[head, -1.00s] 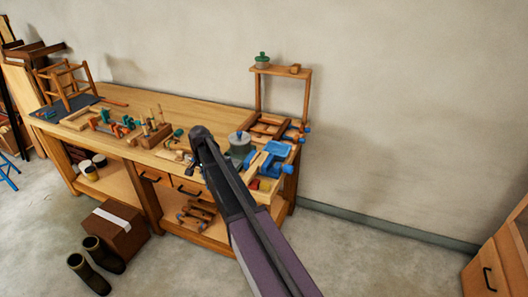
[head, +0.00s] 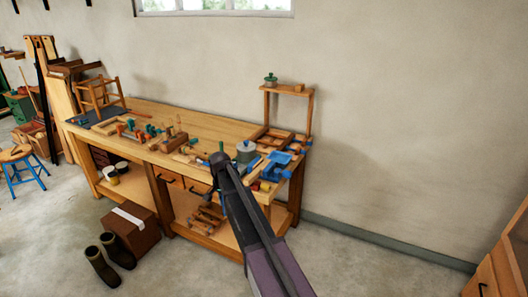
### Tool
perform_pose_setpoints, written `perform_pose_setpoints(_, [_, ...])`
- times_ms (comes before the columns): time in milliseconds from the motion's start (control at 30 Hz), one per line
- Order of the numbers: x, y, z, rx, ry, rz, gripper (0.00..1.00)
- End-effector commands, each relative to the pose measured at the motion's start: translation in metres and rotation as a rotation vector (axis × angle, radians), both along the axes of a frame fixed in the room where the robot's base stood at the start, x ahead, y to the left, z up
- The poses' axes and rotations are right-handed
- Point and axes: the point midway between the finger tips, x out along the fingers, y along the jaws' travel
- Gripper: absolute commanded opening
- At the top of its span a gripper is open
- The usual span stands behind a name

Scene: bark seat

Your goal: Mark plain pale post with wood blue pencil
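My arm reaches up from the bottom of the head view, and its dark end (head: 223,165) lies in front of the workbench (head: 165,110). I cannot make out gripper fingers or anything held there. A wooden seat frame (head: 98,97) with upright posts and rungs stands at the bench's far left. It is on or beside a dark mat (head: 92,117), left of and beyond my arm end. At this size I cannot tell which post is the plain pale one. Small blue bits lie by the mat, but I cannot identify a blue pencil.
Clamps and blocks crowd the bench middle. A grey pot (head: 246,152), a blue vise (head: 275,163) and a small wooden rack (head: 288,90) are at the right end. A carton (head: 132,230) and boots (head: 102,268) stand on the floor in front. Floor at lower right is open.

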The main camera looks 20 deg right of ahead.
Motion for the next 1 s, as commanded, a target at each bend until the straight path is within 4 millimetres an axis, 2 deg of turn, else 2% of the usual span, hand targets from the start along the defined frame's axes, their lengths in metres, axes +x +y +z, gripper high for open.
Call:
perform_pose_setpoints(733, [0.0, -0.003, 0.0, 0.0, 0.0, -0.003, 0.0])
perform_pose_setpoints(1000, [0.0, -0.015, 0.0, 0.0, 0.0, -0.018, 0.0])
